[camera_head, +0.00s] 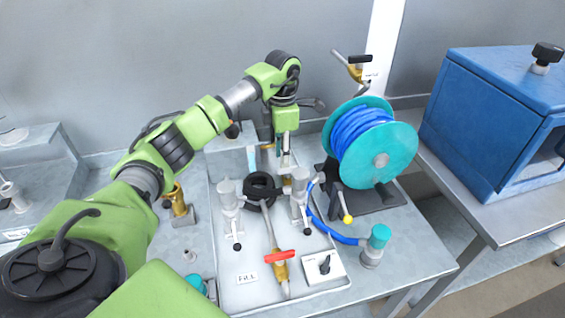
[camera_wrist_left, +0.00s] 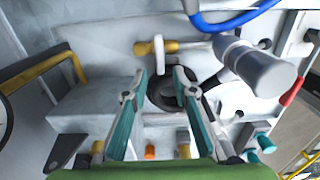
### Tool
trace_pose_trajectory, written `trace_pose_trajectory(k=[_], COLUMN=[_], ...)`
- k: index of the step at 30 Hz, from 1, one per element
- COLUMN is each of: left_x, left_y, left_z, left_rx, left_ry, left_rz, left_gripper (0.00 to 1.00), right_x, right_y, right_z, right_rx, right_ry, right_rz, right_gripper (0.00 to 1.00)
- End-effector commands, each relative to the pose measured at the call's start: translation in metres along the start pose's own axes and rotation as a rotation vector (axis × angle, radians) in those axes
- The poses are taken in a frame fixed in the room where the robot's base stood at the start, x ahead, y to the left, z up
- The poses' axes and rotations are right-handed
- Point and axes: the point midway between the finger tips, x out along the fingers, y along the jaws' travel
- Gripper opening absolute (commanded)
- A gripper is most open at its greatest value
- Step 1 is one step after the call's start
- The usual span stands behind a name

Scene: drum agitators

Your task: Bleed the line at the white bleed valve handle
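My left gripper (camera_head: 268,158) comes down over the back of the tray bench, its arm reaching in from the left. In the left wrist view its two teal fingers (camera_wrist_left: 160,76) are spread apart with nothing between them. The white bleed valve handle (camera_wrist_left: 159,54) stands on a brass valve (camera_wrist_left: 175,46) just beyond the fingertips, lined up with the gap and apparently not touched. In the head view I cannot clearly make out the white handle near the gripper. My right gripper is in neither view.
A black hose coil (camera_head: 260,188) lies between two grey cylindrical fittings (camera_head: 229,194) (camera_head: 300,184). A red-handled valve (camera_head: 280,256) stands at the front by a FILL label (camera_head: 247,279). A teal reel of blue hose (camera_head: 381,160) stands at right, before a blue cabinet (camera_head: 490,120).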

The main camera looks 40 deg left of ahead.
Motion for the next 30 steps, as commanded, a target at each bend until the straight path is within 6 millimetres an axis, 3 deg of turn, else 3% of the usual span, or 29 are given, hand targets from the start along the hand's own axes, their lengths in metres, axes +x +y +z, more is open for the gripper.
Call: trace_pose_trajectory(k=[3, 9, 19, 20, 23, 30], left_x=[0.019, 0.040, 0.045, 0.045, 0.045, 0.044], left_y=[-0.001, 0.000, 0.000, 0.000, 0.000, 0.000], left_z=[0.000, 0.000, 0.000, 0.000, 0.000, 0.000], left_rx=[0.000, -0.001, 0.000, 0.000, 0.000, -0.003], left_ry=[0.001, 0.000, -0.001, -0.001, -0.001, -0.001], left_rz=[-0.002, -0.001, 0.001, 0.001, 0.001, 0.001], left_gripper=[0.26, 0.26, 0.26, 0.23, 0.00, 0.00], right_x=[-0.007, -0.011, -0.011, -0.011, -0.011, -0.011], right_y=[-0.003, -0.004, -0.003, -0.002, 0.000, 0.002], right_z=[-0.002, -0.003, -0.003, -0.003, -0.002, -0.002], right_rx=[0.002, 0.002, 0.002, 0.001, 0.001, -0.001], right_ry=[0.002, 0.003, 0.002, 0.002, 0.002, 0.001], right_rz=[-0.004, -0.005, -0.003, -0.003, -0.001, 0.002], right_gripper=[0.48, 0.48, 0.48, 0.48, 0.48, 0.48])
